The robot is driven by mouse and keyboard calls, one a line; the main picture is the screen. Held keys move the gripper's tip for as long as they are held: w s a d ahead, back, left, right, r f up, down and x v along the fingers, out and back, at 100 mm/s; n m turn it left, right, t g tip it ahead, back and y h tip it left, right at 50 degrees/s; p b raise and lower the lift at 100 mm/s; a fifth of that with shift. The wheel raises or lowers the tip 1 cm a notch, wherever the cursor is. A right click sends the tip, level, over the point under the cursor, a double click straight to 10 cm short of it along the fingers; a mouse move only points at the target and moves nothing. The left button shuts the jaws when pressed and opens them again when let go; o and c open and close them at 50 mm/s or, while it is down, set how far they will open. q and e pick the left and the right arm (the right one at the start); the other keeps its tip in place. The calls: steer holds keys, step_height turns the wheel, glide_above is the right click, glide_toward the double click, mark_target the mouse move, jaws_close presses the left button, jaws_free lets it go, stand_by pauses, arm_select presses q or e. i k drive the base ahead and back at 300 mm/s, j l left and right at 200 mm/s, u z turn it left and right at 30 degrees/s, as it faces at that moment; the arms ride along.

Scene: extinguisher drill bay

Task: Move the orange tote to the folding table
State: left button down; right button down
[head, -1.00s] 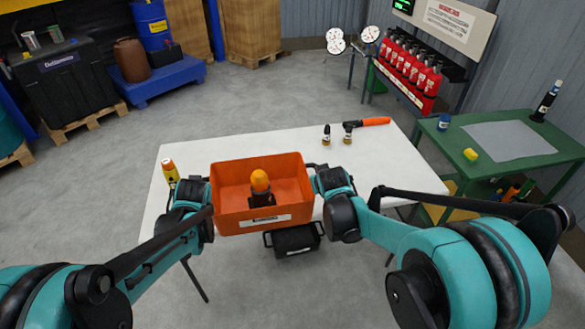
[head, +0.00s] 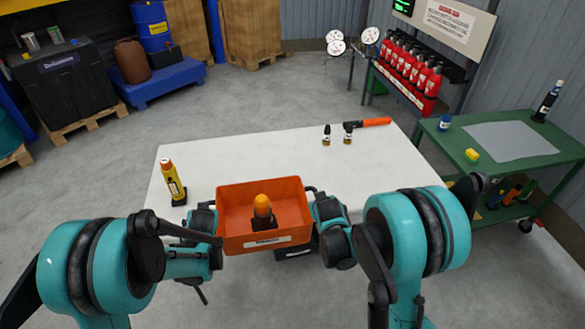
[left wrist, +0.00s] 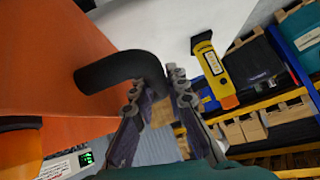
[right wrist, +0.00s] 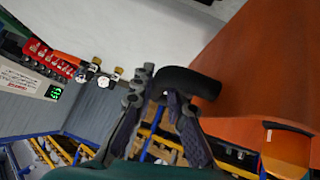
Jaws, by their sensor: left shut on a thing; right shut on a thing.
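The orange tote (head: 232,235) is level at the near edge of the white folding table (head: 250,155). Whether its base touches the tabletop cannot be told. An orange-capped object with a dark base (head: 262,210) stands inside it. My left gripper (left wrist: 155,84) is shut on the black handle (left wrist: 105,73) on the tote's left side. My right gripper (right wrist: 160,86) is shut on the black handle (right wrist: 200,84) on its right side. The tote's underside is hidden.
A yellow flashlight-like tool (head: 170,180) stands on the table left of the tote. Two small dark-and-brass fittings (head: 326,135) and an orange-handled tool (head: 375,122) are at the back right. The middle tabletop is clear. A green cart (head: 490,170) stands right.

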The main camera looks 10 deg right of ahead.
mark_target(261, 177)
steer(key=i, duration=1)
